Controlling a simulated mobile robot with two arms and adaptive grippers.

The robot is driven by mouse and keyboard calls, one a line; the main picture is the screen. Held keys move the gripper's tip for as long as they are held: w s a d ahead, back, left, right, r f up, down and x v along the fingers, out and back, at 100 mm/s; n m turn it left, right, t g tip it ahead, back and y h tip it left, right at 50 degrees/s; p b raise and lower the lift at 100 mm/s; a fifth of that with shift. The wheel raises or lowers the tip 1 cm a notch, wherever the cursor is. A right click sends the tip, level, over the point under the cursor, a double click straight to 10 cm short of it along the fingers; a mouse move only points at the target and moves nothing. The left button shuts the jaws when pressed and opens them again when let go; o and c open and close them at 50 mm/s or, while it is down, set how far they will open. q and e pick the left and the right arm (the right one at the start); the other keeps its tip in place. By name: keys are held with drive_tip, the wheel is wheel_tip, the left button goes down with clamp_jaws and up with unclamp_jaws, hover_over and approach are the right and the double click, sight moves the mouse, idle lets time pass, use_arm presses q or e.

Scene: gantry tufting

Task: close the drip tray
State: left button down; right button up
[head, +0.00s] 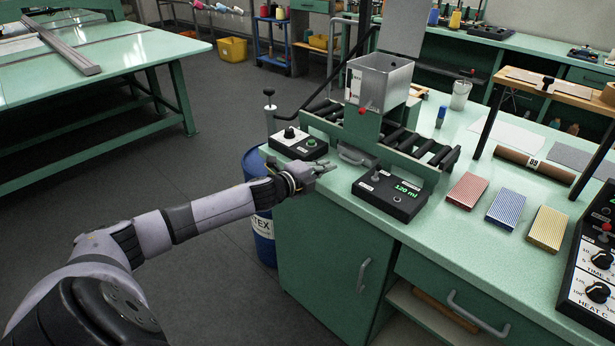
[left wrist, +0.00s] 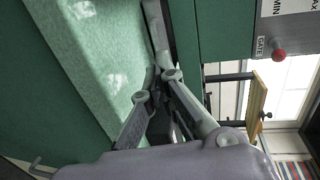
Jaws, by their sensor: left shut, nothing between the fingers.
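The drip tray (head: 357,156) appears to be the low grey part with a bar handle at the foot of the green roller machine, below the hopper. How far out it stands is hard to tell. My left gripper (head: 328,167) is shut and empty, just in front and to the left of the tray, above the green bench. In the left wrist view the gripper's fingers (left wrist: 163,82) come together beside a dark grey bar, which may be the tray's edge or handle. I cannot tell whether they touch it. My right gripper is not in view.
The hopper (head: 378,82) with a red gate knob (left wrist: 278,55) rises above. Coloured cards (head: 467,189) lie further right.

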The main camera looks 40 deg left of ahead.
use_arm(q)
drive_tip(key=shift+s+f, duration=0.2)
drive_tip(key=shift+s, duration=0.4)
drive_tip(key=shift+r+b+v, duration=0.15)
drive_tip(key=shift+b+v, duration=0.1)
drive_tip(key=shift+v, duration=1.05)
drive_tip(key=shift+r+b+v, duration=0.15)
drive_tip(key=shift+b+v, duration=0.1)
drive_tip(key=shift+v, duration=1)
